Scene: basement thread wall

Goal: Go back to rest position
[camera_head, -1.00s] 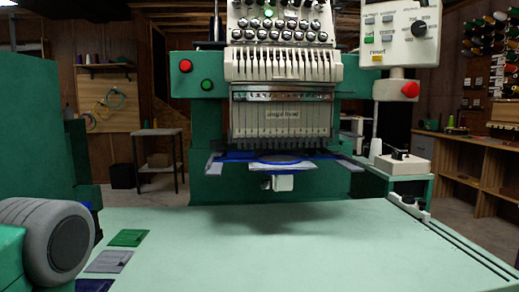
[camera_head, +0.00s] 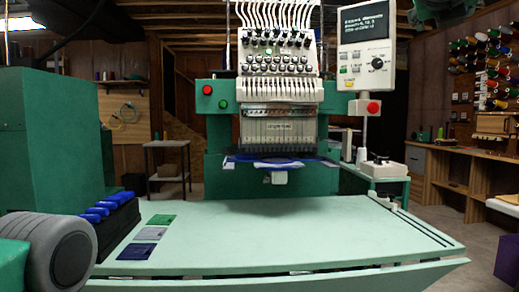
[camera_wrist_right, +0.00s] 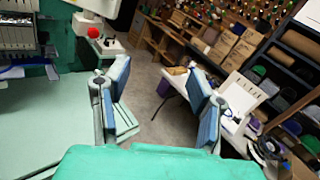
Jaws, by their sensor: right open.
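My right gripper (camera_wrist_right: 158,76) shows in the right wrist view. Its two blue-padded fingers are spread apart with nothing between them. Beyond the fingers are floor, a white table and shelves. The gripper is not visible in the head view. My left gripper is in neither view. In the head view the green embroidery machine (camera_head: 217,140) stands at the back, with a blue-edged hoop (camera_head: 238,159) under its needle heads. The pale green table (camera_head: 270,232) stretches in front of it.
Three flat patches, green (camera_head: 161,220), grey (camera_head: 150,234) and dark blue (camera_head: 136,251), lie at the table's left. Several blue-topped items (camera_head: 97,213) stand in a dark holder beside them. A control panel (camera_head: 365,55) hangs at upper right. The table's middle is clear.

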